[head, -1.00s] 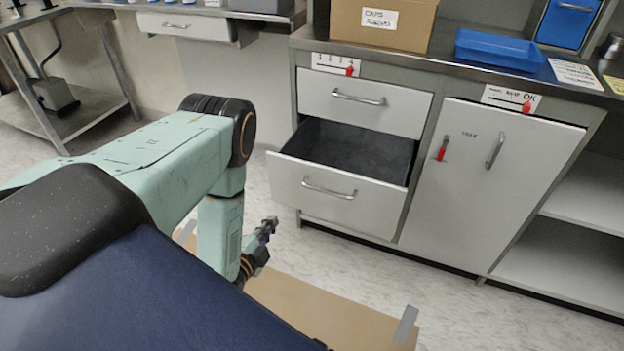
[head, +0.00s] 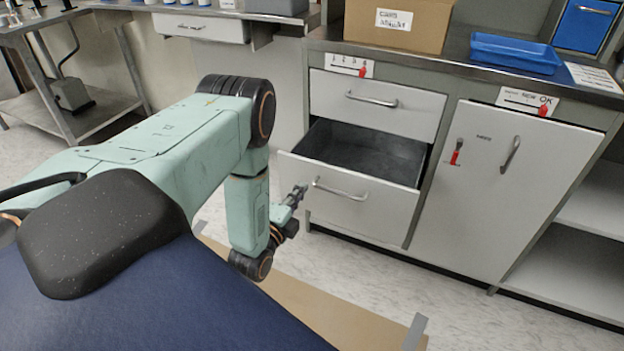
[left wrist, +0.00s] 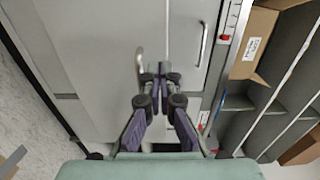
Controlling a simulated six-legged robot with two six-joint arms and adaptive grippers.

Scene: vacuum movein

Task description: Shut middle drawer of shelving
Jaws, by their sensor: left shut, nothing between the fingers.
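The middle drawer (head: 370,210) of the shelving is pulled out, with its dark empty inside showing. Its front has a curved metal handle (head: 340,189). My left gripper (head: 301,190) is shut and empty, just in front of the left part of the drawer front, close to the handle's left end. In the left wrist view, the closed fingertips (left wrist: 159,72) appear beside the drawer's handle (left wrist: 140,72), over the pale front (left wrist: 100,50). I cannot tell whether they touch the front. My right gripper is not in view.
The top drawer (head: 378,103) above is shut. A cupboard door (head: 490,190) stands to the right, and open shelves (head: 580,240) beyond it. A cardboard box (head: 400,25) and a blue tray (head: 514,52) sit on the counter. Brown floor sheeting (head: 330,300) lies before the drawers.

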